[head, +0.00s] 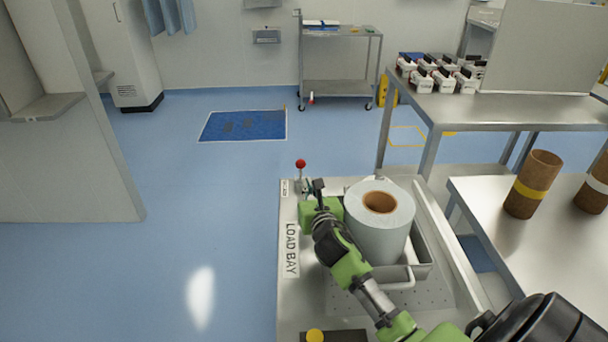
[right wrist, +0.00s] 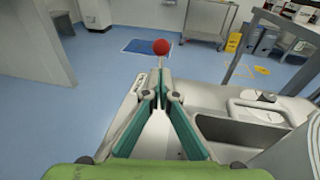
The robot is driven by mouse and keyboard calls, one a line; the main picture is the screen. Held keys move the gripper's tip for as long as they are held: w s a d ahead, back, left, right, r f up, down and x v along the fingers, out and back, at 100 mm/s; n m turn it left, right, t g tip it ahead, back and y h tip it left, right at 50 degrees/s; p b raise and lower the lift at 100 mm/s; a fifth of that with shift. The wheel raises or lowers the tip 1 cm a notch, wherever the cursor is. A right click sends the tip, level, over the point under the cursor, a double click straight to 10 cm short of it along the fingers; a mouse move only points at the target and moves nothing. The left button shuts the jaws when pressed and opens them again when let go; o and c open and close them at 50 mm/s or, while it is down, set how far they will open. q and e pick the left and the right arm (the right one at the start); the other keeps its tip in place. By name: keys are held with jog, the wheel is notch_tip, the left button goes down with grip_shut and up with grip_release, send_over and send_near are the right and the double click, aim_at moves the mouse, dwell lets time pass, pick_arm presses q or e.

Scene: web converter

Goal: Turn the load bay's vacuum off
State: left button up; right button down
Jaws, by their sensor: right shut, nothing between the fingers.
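The load bay (head: 290,290) is a pale metal stand with a "LOAD BAY" label on its left side. At its far left corner a lever with a red ball knob (head: 300,163) stands upright. The knob also shows in the right wrist view (right wrist: 161,47), just beyond my fingertips. My right gripper (head: 319,186) is shut and empty, close to the lever; whether it touches the lever I cannot tell. The gripper also shows in the right wrist view (right wrist: 159,78). A white roll with a brown core (head: 381,232) stands in a metal tray on the bay. My left gripper is not in view.
A steel table (head: 480,108) with several white and dark items stands behind at right. Another table (head: 490,205) at right carries brown cores (head: 532,185). A cart (head: 335,90) stands at the back wall. The blue floor at left is clear.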

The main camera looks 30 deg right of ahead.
aim_at(302, 168)
jog(key=w, duration=0.1)
jog(key=w+d, duration=0.1)
jog(key=w, duration=0.2)
jog(key=shift+w+d+r, duration=0.25)
jog(key=shift+d+r, duration=0.05)
jog(key=shift+d, duration=0.05)
